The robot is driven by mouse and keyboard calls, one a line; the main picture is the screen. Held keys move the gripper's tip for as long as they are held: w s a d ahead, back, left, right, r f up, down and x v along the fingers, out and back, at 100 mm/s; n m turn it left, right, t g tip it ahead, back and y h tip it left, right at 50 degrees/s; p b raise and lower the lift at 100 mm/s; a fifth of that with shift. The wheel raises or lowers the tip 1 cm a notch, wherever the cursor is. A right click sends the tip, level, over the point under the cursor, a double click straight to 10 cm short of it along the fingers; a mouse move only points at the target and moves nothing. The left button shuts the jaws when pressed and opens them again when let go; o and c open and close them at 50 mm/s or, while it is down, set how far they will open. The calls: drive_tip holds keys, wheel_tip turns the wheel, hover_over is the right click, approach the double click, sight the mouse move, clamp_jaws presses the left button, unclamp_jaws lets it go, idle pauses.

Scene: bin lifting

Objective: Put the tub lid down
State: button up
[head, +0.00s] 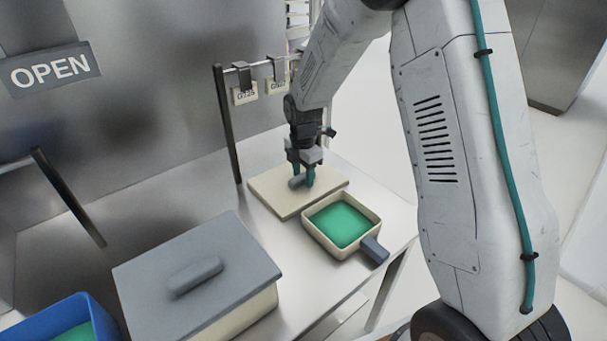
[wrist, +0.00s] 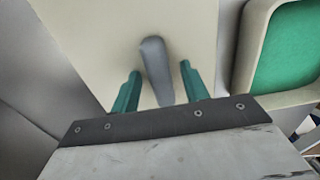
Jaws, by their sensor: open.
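The cream tub lid (head: 283,204) lies flat on the metal table, just behind the open tub. It has a grey handle (head: 295,183). In the wrist view the lid (wrist: 95,35) fills the middle, with its handle (wrist: 155,68) between my fingers. My gripper (head: 304,180) is open, its teal fingers pointing down at the lid. It also shows in the wrist view (wrist: 160,70), with a gap on each side of the handle. The cream tub (head: 353,247) stands uncovered with green inside and a grey side handle; its edge also shows in the wrist view (wrist: 247,55).
A large cream bin with a grey lid (head: 235,257) stands at the front left. A blue bin (head: 62,313) is at the lower left corner. A rail with hanging tags (head: 245,95) stands behind the tub lid. Bare table lies left of the lid.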

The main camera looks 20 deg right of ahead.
sight(303, 175)
drive_tip(key=s+r+m, duration=0.2)
drive_tip(key=s+r, duration=0.1)
drive_tip(key=r, duration=0.6)
drive_tip(key=s+r+m, duration=0.2)
drive_tip(key=s+r, duration=0.1)
drive_tip(key=r, duration=0.6)
drive_tip(key=s+d+r+m, duration=0.1)
drive_tip(key=s+r+m, duration=0.2)
drive_tip(key=s+m, duration=0.5)
drive_tip(key=s+d+r+m+t, duration=0.1)
drive_tip(key=s+r+m, duration=0.2)
drive_tip(key=s+m, duration=0.6)
drive_tip(key=shift+s+d+r+m, duration=0.2)
drive_tip(key=shift+s+m, duration=0.1)
drive_tip(key=shift+s, duration=6.45)
